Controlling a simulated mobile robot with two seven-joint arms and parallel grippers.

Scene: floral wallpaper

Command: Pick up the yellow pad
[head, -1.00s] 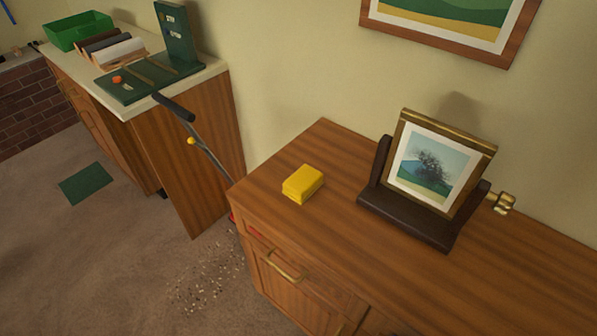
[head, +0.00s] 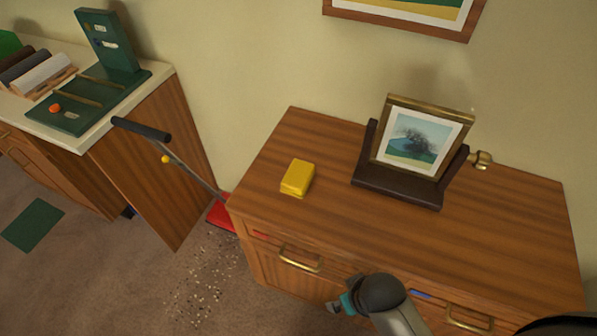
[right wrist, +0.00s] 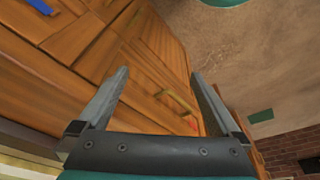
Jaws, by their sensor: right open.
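The yellow pad (head: 297,178) is a small block lying on top of the wooden cabinet (head: 480,240), near its left end. My right gripper (head: 335,307) is low in the head view, in front of the cabinet's drawers and well below and to the right of the pad. In the right wrist view my right gripper (right wrist: 158,75) is open, with nothing between its fingers. The cabinet's drawer fronts and floor show past it. The pad is not seen in that view. My left gripper is not in view.
A picture frame in a dark stand (head: 398,190) stands right of the pad. A black-handled tool (head: 142,129) with a red base (head: 222,214) stands by the cabinet's left side. Pale bits (head: 205,285) litter the floor. The cabinet top around the pad is clear.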

